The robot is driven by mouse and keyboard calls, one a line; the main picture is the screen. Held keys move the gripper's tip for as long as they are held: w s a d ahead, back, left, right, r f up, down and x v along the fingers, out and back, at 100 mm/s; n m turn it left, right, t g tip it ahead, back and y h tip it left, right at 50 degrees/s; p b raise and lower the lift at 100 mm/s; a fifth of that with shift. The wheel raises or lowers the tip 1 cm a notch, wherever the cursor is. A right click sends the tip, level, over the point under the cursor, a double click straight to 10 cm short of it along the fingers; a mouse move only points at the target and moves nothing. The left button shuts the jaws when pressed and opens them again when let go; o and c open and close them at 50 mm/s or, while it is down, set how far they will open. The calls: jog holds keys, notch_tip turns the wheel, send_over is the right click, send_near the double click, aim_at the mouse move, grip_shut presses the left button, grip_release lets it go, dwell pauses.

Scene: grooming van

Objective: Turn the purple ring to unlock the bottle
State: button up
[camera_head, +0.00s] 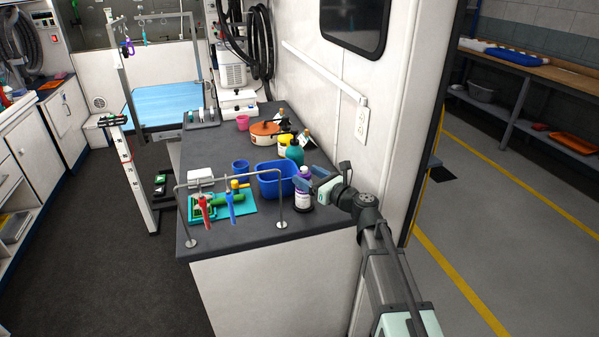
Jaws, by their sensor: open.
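A dark bottle with a white label (303,199) stands upright near the right front end of the dark counter. Purple (305,173) shows at its top, partly hidden by my gripper; the ring's exact outline is too small to tell. My gripper (310,179) reaches in from the right at the height of the bottle's top. Its blue-grey fingers are open, one on the near side and one on the far side of the top. I cannot tell whether they touch it.
A blue bin (272,184) stands just left of the bottle, a teal bottle (295,152) behind it. A metal rail (232,172) rises along the counter's front left, by a teal tray (245,213) with grooming tools. The van wall (345,120) is close on the right.

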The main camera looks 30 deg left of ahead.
jog(key=shift+x, duration=2.15)
jog(key=shift+c, duration=0.2)
jog(key=c, duration=0.9)
